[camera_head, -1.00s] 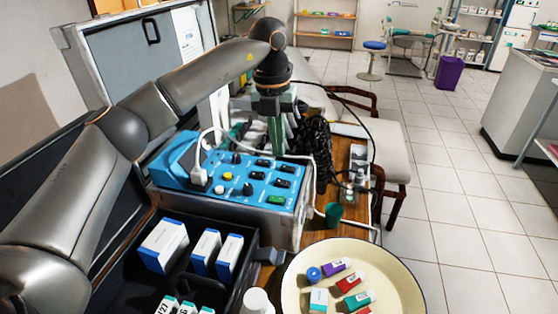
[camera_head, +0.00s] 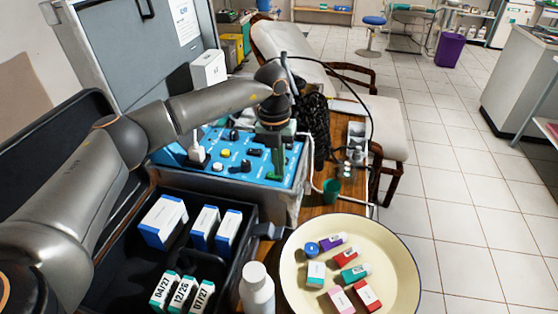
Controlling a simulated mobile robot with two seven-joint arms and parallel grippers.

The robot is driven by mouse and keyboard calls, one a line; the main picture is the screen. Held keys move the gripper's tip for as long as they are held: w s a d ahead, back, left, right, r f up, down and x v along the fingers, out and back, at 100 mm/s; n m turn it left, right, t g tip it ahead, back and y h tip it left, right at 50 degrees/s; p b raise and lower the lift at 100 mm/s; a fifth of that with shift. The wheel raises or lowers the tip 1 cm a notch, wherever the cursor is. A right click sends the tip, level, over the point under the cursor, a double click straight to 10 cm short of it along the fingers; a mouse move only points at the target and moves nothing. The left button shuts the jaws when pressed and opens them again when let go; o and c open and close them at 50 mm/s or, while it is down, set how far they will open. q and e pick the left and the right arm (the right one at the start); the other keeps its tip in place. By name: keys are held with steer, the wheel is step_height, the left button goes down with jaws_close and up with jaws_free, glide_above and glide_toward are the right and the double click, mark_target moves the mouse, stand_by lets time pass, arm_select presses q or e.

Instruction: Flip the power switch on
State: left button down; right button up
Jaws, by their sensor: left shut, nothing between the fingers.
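The blue control panel (camera_head: 232,174) is the sloped top of a metal box, with several dark switches, knobs and a white plug (camera_head: 197,152) at its left. A green switch (camera_head: 274,177) sits at the panel's front right corner; I take it for the power switch. My right gripper is out of view.
A black case (camera_head: 245,217) with white-blue boxes stands in front of the panel. A cream basin (camera_head: 405,268) with small boxes and vials, a white bottle (camera_head: 256,291) and a green cup (camera_head: 331,187) are nearby. A black cable hangs at right.

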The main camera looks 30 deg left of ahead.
arm_select(q)
steer(key=shift+d+f, duration=0.1)
steer(key=shift+f, duration=0.15)
steer(key=shift+s, duration=0.1)
steer(key=shift+s+a+r+p, duration=0.1)
steer(key=shift+a+r+p, duration=0.15)
steer(key=shift+a, duration=0.6)
